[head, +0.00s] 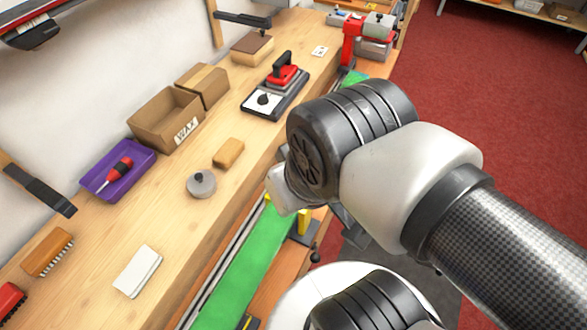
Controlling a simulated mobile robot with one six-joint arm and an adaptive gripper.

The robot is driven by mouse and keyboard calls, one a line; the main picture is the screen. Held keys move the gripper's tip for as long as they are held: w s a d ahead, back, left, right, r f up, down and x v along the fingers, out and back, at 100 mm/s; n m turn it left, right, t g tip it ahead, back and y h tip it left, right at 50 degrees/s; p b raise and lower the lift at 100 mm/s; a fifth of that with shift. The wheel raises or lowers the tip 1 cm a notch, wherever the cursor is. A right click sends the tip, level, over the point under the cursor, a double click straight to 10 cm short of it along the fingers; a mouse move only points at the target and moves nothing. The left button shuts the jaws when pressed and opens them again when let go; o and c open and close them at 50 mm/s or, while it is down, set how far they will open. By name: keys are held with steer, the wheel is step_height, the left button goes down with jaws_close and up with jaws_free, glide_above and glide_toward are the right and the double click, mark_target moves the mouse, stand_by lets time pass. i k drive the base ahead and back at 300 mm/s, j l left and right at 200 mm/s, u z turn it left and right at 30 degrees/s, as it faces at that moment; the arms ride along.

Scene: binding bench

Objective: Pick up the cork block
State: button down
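The cork block (228,153) appears to be the small tan block with rounded edges lying flat on the wooden bench.
Behind the block stand an open cardboard box (165,117) and a purple tray (97,187) with a red-handled tool (115,175). A red-handled tool on a dark plate (275,94) lies farther along. A white pad (137,271) lies nearer. Bare wood surrounds the block.

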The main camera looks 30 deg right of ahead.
mark_target(229, 153)
steer(key=i+l+u, duration=0.1)
steer(key=l+u, duration=0.9)
steer(key=l, duration=0.15)
steer(key=l+u, duration=0.25)
steer(key=i+l+u, duration=0.1)
steer(key=l+u, duration=0.15)
